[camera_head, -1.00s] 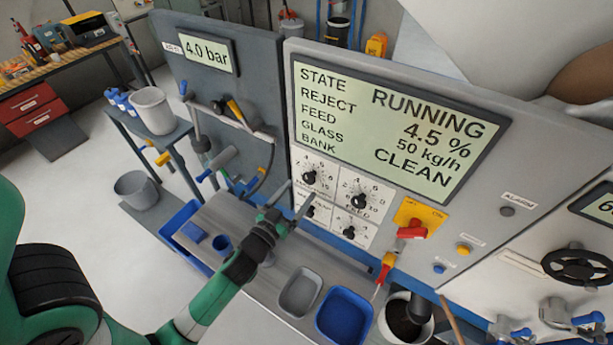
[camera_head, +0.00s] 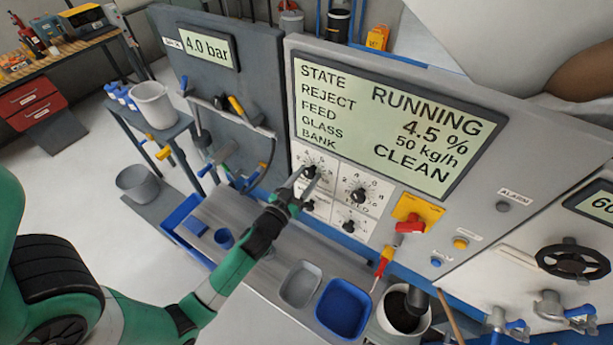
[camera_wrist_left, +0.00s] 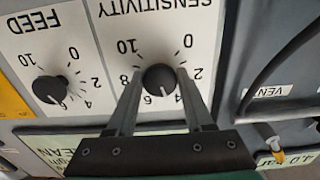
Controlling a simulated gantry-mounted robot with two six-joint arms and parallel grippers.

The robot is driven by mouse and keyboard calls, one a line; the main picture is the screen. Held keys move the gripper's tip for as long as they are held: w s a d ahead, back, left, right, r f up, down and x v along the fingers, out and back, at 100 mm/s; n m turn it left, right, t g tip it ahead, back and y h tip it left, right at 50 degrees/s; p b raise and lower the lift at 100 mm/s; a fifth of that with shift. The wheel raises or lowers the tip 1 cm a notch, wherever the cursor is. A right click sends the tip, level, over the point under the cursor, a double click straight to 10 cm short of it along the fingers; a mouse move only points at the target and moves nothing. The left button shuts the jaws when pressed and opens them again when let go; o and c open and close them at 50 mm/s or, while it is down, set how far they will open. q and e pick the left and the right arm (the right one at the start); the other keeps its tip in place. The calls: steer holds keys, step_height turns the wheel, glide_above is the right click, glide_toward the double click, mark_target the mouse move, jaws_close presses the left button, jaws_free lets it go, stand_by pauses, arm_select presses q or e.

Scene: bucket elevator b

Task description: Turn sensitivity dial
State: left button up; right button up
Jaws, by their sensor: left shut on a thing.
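The sensitivity dial is a round black knob on a white scale plate. In the wrist view it (camera_wrist_left: 158,79) sits in the middle under an upside-down "SENSITIVITY" label, its white mark pointing down the picture. In the head view the dial (camera_head: 310,173) is below the big display, partly covered by my fingers. My left gripper (camera_head: 306,182) is at the panel, shut on the dial with one finger on each side, as the wrist view (camera_wrist_left: 158,82) shows. My right gripper is not in view.
The black feed dial (camera_head: 358,195) is right beside the sensitivity dial, with another knob (camera_head: 349,226) below it. A red switch on a yellow plate (camera_head: 412,224) is further right. A grey tray (camera_head: 300,303) and a blue tray (camera_head: 325,330) stand on the bench below.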

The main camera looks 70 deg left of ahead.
arm_select(q)
steer(key=shift+m, duration=0.3)
jaws_close()
steer(key=m, duration=0.2)
steer(key=shift+m, duration=0.3)
steer(key=shift+m+p, duration=0.3)
steer(key=shift+m, duration=1.6)
steer(key=o, duration=1.2)
jaws_free()
steer(key=shift+o, duration=0.2)
steer(key=shift+s, duration=0.15)
